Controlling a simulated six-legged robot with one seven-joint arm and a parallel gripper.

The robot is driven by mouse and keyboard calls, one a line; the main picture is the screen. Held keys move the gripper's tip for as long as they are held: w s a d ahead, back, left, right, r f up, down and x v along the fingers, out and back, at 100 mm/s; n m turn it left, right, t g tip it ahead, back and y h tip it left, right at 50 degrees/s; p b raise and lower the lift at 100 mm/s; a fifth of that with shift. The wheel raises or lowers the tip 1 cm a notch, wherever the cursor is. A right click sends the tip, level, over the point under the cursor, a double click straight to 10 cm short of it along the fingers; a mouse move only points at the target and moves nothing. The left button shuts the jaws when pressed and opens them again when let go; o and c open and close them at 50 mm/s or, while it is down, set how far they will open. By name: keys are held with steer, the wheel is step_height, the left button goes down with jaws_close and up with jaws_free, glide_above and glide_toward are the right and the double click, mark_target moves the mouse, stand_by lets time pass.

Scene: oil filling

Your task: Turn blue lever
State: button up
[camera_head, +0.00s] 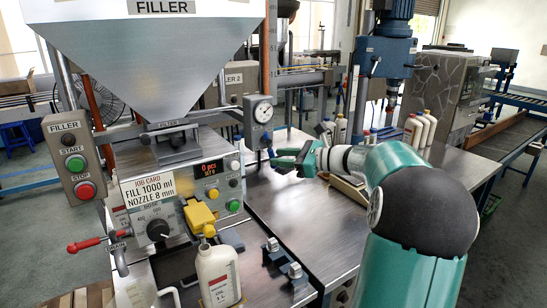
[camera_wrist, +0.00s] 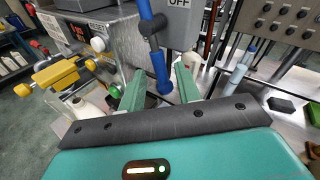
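The fingers are apart, with visible gaps on both sides of the lever, so the gripper is open. In the head view my gripper (camera_head: 281,158) is beside the filler's right side, below the pressure gauge. Only a small part of the blue lever (camera_head: 269,151) shows there, just left of the fingertips.
The filler control panel (camera_head: 212,168) with a yellow nozzle part (camera_head: 200,216) stands left of my gripper. A white bottle (camera_head: 217,275) stands in front of it. A gauge (camera_head: 263,112) is above. The steel table (camera_head: 300,222) is clear below my gripper.

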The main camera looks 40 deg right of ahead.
steer(key=v, duration=1)
steer(key=shift+s, duration=0.15)
steer(key=shift+c, duration=1.4)
steer(key=shift+a+m, duration=0.15)
steer(key=shift+m, duration=0.15)
steer(key=c, duration=0.4)
steer(key=shift+a+m, duration=0.25)
steer(key=shift+m, duration=0.35)
jaws_close()
steer(key=a+f+m+h, duration=0.15)
steer(key=a+m, duration=0.45)
steer(key=m, duration=1)
steer(key=x, duration=1)
steer(key=shift+d+r+m+t+y, duration=0.15)
steer(key=shift+d+r, duration=0.05)
steer(key=shift+d, duration=0.65)
steer(key=shift+d+r+m+t+y, duration=0.15)
steer(key=shift+d+r, duration=0.1)
steer(key=shift+d, duration=0.55)
